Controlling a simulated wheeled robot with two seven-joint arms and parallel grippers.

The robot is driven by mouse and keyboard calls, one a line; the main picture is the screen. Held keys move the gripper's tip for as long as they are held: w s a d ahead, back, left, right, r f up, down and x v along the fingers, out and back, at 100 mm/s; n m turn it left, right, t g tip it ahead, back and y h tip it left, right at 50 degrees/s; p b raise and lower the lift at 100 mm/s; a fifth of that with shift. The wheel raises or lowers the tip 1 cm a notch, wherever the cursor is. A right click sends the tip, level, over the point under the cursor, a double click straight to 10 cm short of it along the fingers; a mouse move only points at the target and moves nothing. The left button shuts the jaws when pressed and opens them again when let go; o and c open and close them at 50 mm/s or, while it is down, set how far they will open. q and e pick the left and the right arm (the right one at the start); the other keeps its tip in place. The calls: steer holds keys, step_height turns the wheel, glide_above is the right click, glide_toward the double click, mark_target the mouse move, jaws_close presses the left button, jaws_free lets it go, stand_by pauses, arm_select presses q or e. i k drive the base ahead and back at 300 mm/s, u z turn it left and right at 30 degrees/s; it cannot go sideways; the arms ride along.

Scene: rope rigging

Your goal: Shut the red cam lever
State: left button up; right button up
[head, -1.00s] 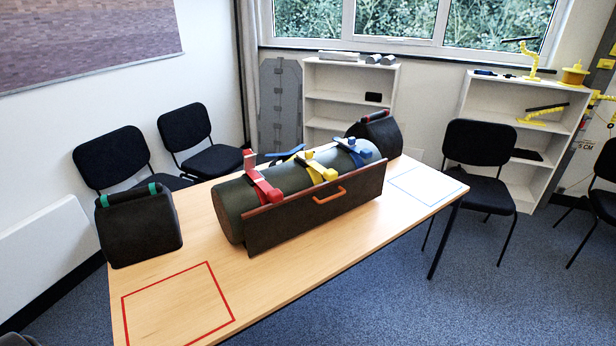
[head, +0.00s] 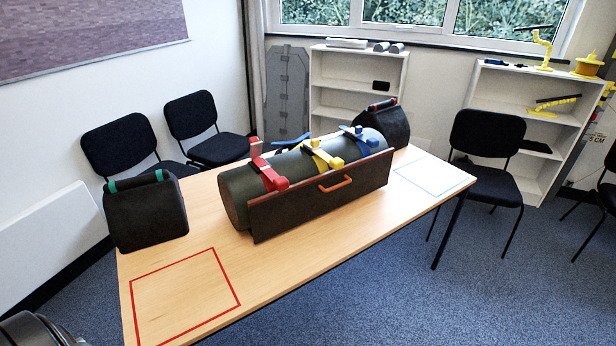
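The red cam lever (head: 256,148) is on the red strap (head: 269,174) near the left end of a dark green cylinder (head: 237,196). The lever stands up from the strap, raised and open. A yellow cam strap (head: 322,155) crosses the middle of the cylinder and a blue one (head: 358,138) crosses near its right end. No gripper of mine shows in the head view; only a dark rounded part of mine shows at the bottom left corner.
A dark panel with an orange handle (head: 335,184) stands along the cylinder's front. Black bags stand on the table at left (head: 146,213) and back right (head: 383,126). Red (head: 187,338) and blue (head: 465,187) taped outlines mark clear tabletop. Chairs and shelves stand beyond.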

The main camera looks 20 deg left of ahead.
mark_target(256, 145)
steer(key=u, duration=0.6)
steer(key=i, duration=1.05)
steer(key=u, duration=0.65)
